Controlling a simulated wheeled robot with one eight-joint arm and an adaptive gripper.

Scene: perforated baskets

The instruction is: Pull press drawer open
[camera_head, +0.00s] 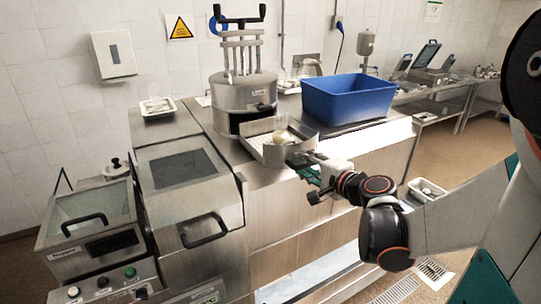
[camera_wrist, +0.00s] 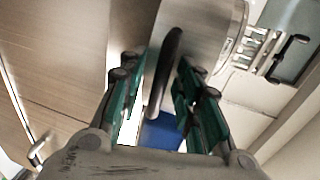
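The press (camera_head: 243,95) is a round steel body with dark handles on top, standing on the steel counter. Its drawer (camera_head: 253,150), a shallow perforated metal tray with a curved front, sticks out of the press's front towards the right. A pale roundish item (camera_head: 281,136) lies in it. My gripper (camera_head: 303,165) is at the drawer's front, reaching in from the right. In the wrist view, a dark bar handle (camera_wrist: 166,68) on a metal face lies between the green-padded fingers (camera_wrist: 157,85). The fingers are apart, with a gap showing beside the handle. Contact cannot be told.
A blue bin (camera_head: 348,99) stands on the counter right of the press. Steel lidded machines (camera_head: 190,190) with black handles stand at the left. A small white tray (camera_head: 158,108) sits at the back.

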